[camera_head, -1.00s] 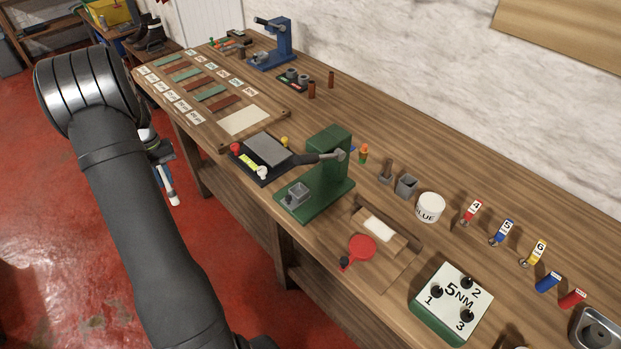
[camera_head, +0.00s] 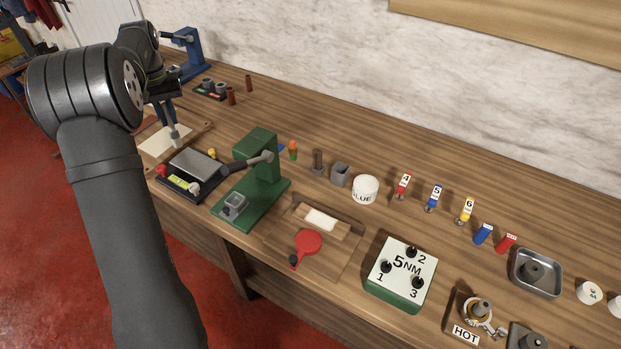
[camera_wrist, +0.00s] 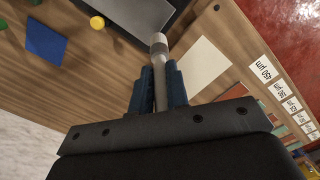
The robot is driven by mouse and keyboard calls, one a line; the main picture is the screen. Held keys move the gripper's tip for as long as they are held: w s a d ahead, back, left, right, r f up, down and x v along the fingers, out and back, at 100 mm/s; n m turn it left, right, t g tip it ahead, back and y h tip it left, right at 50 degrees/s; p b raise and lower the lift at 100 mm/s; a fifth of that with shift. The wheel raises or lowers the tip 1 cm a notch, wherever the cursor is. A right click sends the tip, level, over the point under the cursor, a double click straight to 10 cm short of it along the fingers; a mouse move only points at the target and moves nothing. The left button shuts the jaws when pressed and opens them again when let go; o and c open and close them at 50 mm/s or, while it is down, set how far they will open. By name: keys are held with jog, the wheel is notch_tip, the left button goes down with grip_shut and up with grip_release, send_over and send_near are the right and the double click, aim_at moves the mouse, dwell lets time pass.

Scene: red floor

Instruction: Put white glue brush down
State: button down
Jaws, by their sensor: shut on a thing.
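My gripper (camera_wrist: 158,88) is shut on the white glue brush (camera_wrist: 158,46), a slim pale rod with a rounded end, held between its dark blue fingers. In the head view the brush (camera_head: 173,131) points down from my gripper (camera_head: 165,112), over or near a pale rectangular sheet (camera_head: 160,146) on the bench. I cannot tell whether the brush touches anything below. The white glue pot (camera_head: 365,190) stands upright further right on the bench.
A black press plate (camera_head: 192,168) and a green press (camera_head: 262,178) stand beside the sheet. A blue press (camera_head: 190,52) stands behind. Tagged tools and a 5NM block (camera_head: 402,268) lie right.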

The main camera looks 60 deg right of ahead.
jog(key=s+d+r+m, duration=0.1)
jog(key=s+d, duration=0.3)
jog(key=s, duration=0.5)
jog(key=s+d+r+m, duration=0.1)
jog(key=s+d, duration=0.3)
jog(key=s, duration=0.5)
jog(key=s+d+r+m, duration=0.1)
jog(key=s+d, duration=0.4)
jog(key=s, duration=0.4)
jog(key=s+a+r+m+t+h, duration=0.1)
jog(key=s+r+m, duration=0.1)
jog(key=s, duration=1.2)
jog(key=s+a+r+m+h, duration=0.1)
jog(key=s+m, duration=0.1)
jog(key=s, duration=1.2)
jog(key=w+d+f, duration=0.3)
jog(key=w+f, duration=0.8)
jog(key=shift+d, duration=0.4)
jog(key=shift+f, duration=0.15)
jog(key=c, duration=1.4)
grip_release()
